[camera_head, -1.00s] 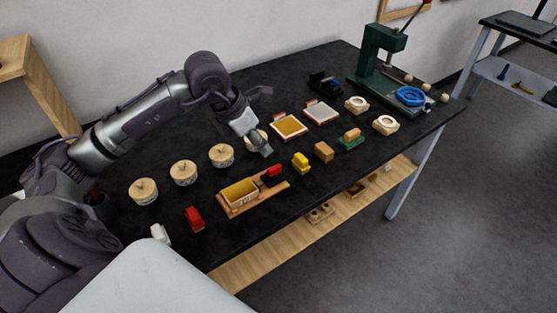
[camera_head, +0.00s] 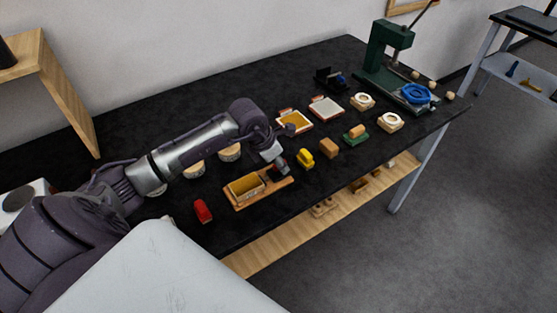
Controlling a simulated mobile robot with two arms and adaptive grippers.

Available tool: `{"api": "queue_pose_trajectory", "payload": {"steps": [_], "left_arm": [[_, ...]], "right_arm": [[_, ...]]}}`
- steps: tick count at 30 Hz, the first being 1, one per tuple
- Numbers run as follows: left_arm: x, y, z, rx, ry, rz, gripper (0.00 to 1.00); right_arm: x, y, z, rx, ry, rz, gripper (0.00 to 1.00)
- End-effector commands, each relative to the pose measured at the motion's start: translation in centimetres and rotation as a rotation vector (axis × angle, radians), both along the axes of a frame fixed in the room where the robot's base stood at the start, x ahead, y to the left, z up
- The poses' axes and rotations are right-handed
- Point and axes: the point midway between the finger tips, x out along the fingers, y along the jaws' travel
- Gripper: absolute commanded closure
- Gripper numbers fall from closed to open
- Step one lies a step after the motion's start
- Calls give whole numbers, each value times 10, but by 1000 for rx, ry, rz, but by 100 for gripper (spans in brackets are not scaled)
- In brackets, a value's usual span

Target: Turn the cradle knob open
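The cradle is a wooden base (camera_head: 284,183) with a yellow-lined box (camera_head: 245,187) on its left part, in the middle of the dark table. My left gripper (camera_head: 279,165) points down over the right end of the cradle, where the red knob was visible earlier. The gripper now hides most or all of that knob. I cannot tell whether the fingers touch it, or whether they are open or shut. My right gripper is not in view.
A red block (camera_head: 202,211) lies left of the cradle, and a yellow block (camera_head: 305,160) and brown block (camera_head: 329,148) lie close to its right. Round wooden pots (camera_head: 230,153) stand partly behind my arm. A green press (camera_head: 387,50) stands at the far right.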

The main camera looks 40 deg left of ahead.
Motion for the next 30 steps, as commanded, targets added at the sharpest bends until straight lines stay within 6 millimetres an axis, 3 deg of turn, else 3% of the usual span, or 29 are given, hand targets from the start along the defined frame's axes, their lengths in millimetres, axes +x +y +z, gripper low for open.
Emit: {"api": "queue_pose_trajectory", "payload": {"steps": [8, 15, 23, 30], "left_arm": [[0, 0, -1, 0, 0, -1, 62], [0, 0, -1, 0, -1, 0, 100], [0, 0, -1, 0, -1, -6, 100], [1, 2, -3, 2, -3, -77, 100]], "right_arm": [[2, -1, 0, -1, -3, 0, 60], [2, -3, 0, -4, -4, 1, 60], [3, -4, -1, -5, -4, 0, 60], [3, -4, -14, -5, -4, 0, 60]]}}
